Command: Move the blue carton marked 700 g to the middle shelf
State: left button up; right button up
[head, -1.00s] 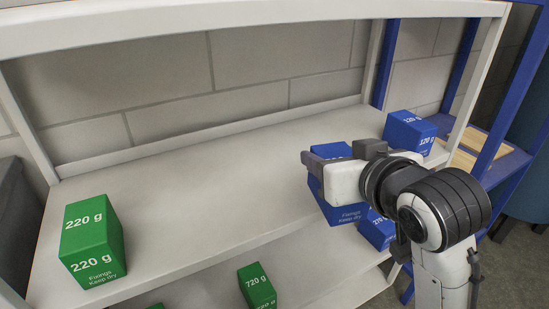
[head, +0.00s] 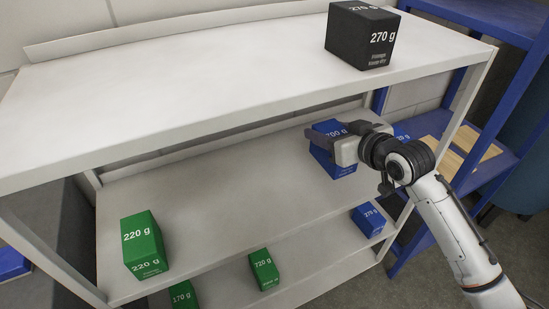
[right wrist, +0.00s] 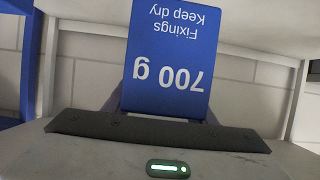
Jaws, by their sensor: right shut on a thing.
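The blue carton marked 700 g (head: 339,168) is in my right gripper (head: 330,139), at the right part of the middle shelf (head: 225,205) in the head view. The gripper is shut on it and covers part of its top. I cannot tell whether the carton's base touches the shelf board. In the right wrist view the carton (right wrist: 166,60) shows its 700 g label upside down, just beyond the dark gripper edge. My left gripper is not in view.
A green 220 g carton (head: 143,246) stands at the middle shelf's left. A blue carton (head: 402,134) is partly hidden behind my right arm. Green 720 g (head: 263,270) and blue 270 g (head: 369,220) cartons are lower down. A black carton (head: 360,38) stands on the top shelf (head: 190,75).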

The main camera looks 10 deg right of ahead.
jog(key=shift+w+d+r, duration=0.3)
jog(key=shift+d+r, duration=0.05)
jog(key=shift+r, duration=0.1)
jog(key=shift+w+d+f+p, duration=0.1)
jog(key=shift+f+p, duration=0.1)
jog(key=shift+p, duration=0.15)
notch_tip(320, 180, down, 10)
jog(key=shift+r+b, duration=0.1)
jog(key=shift+b, duration=0.2)
jog(key=shift+f, duration=0.2)
jog(key=o, duration=1.6)
jog(key=shift+f, duration=0.2)
jog(key=shift+o, duration=0.2)
